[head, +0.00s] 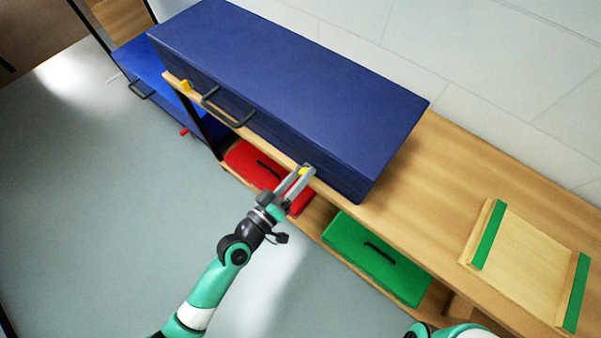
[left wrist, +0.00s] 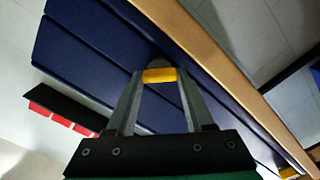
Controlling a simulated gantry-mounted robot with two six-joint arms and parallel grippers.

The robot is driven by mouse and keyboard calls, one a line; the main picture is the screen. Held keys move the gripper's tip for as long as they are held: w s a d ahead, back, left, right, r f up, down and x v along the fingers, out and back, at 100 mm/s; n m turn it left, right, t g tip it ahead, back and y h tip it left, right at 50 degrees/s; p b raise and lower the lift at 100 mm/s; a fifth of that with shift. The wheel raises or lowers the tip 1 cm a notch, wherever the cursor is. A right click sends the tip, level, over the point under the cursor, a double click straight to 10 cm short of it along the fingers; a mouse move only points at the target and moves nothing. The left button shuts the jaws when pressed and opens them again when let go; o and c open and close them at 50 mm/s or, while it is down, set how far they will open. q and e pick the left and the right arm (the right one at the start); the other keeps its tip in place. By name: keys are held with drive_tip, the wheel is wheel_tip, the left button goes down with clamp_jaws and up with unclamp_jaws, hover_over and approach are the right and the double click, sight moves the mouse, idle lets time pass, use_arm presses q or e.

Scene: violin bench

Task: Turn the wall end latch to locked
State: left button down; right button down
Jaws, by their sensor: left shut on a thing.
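A long dark blue case (head: 290,85) lies on the wooden bench, with a dark handle (head: 228,108) on its front face. Two yellow latches sit on that front. My left gripper (head: 303,172) is shut on the near yellow latch, at the right part of the case front. In the left wrist view, this yellow latch (left wrist: 160,75) lies crosswise between my left fingertips (left wrist: 158,78), against the blue case. The other yellow latch (head: 185,86) is near the case's left end, apart from my gripper. My right gripper is out of view.
A red case (head: 250,160) and a green case (head: 375,258) sit on a lower level under the bench top (head: 440,185). Another blue case (head: 140,65) is at the far left. A wooden board with green strips (head: 488,235) lies at right. Grey floor is open at left.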

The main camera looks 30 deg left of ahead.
use_arm(q)
drive_tip(key=n, duration=0.4)
drive_tip(key=shift+n, duration=0.3)
drive_tip(key=n+p, duration=0.1)
drive_tip(key=n, duration=0.3)
drive_tip(key=shift+a+f, duration=0.1)
drive_tip(key=shift+n, duration=0.3)
drive_tip(key=shift+c, duration=1.4)
unclamp_jaws()
drive_tip(key=shift+f, duration=0.1)
